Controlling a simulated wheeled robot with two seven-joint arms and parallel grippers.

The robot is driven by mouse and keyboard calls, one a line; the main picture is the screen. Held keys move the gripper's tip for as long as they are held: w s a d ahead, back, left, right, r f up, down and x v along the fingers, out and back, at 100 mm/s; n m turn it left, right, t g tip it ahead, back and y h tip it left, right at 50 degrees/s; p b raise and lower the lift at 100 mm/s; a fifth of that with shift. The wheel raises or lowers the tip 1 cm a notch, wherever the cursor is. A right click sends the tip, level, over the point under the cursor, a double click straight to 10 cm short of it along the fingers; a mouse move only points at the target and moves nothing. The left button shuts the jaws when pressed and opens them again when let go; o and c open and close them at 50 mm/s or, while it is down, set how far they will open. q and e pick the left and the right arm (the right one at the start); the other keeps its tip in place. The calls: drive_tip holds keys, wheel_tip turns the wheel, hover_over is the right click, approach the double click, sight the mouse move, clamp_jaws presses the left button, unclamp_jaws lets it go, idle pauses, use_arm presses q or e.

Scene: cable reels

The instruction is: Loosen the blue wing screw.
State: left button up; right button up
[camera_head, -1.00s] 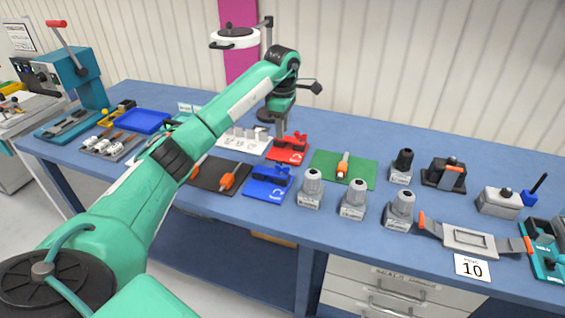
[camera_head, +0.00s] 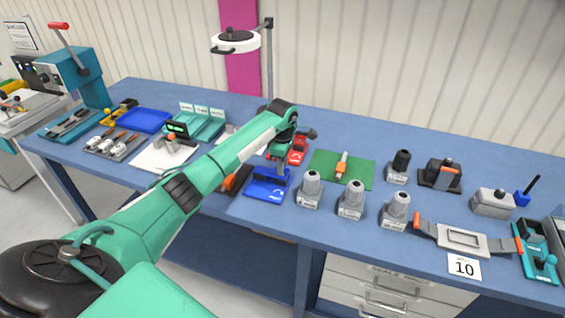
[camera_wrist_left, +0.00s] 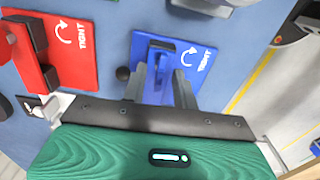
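The blue plate (camera_head: 262,192) with the blue wing screw lies near the front edge of the bench. In the left wrist view the plate (camera_wrist_left: 203,58) carries a white curved arrow and the word TIGHT. The dark blue wing (camera_wrist_left: 160,48) of the screw shows just beyond my fingertips. My left gripper (camera_head: 281,169) is over this plate; in the wrist view its two fingers (camera_wrist_left: 161,78) are apart, pointing at the screw, with blue between them. I cannot tell whether they touch it. The gripper hides part of the screw. My right gripper is out of view.
A red plate (camera_wrist_left: 72,50) with its own wing screw stands beside the blue one. A green mat (camera_head: 325,165) with an orange-handled tool and several grey knob blocks (camera_head: 310,190) stand to the right. An orange-handled tool (camera_head: 236,180) lies close left. My left arm spans the bench.

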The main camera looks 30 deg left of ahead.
use_arm(q)
clamp_jaws()
